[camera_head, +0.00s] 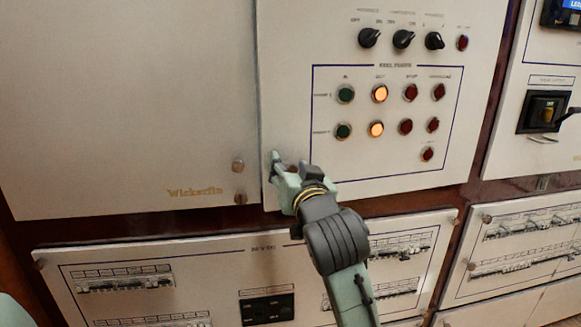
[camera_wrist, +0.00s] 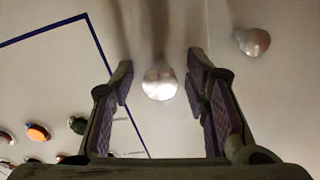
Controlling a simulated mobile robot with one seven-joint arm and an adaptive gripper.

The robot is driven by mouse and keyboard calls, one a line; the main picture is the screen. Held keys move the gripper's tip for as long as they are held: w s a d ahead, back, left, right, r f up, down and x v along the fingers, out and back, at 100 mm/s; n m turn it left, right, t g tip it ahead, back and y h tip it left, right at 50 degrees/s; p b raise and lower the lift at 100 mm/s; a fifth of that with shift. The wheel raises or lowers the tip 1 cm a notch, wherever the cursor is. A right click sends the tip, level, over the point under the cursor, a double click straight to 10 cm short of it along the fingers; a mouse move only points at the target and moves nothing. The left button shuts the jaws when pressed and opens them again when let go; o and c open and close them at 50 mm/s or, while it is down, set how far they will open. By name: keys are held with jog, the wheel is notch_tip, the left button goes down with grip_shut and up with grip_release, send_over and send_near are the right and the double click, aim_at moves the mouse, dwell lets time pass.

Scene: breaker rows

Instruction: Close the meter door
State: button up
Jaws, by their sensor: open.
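A pale panel door with lamps and switches (camera_head: 330,110) stands at the centre of the head view. No readable label there marks it as the meter door. My gripper (camera_head: 288,162) is at its lower left corner, fingers toward the panel. In the wrist view my gripper (camera_wrist: 160,85) is open. A round metal knob (camera_wrist: 160,82) on this panel lies between the fingertips, with visible space on both sides. The gripper hides this knob in the head view. I cannot tell whether the panel is fully flush.
A large blank pale panel (camera_head: 130,100) adjoins on the left, with its own knob (camera_head: 238,165), also in the wrist view (camera_wrist: 252,40). Breaker panels lie below (camera_head: 200,262) and lower right (camera_head: 530,240). A panel with a black switch (camera_head: 545,112) is at right.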

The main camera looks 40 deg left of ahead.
jog(key=shift+c, duration=0.5)
grip_shut()
dwell(0.3)
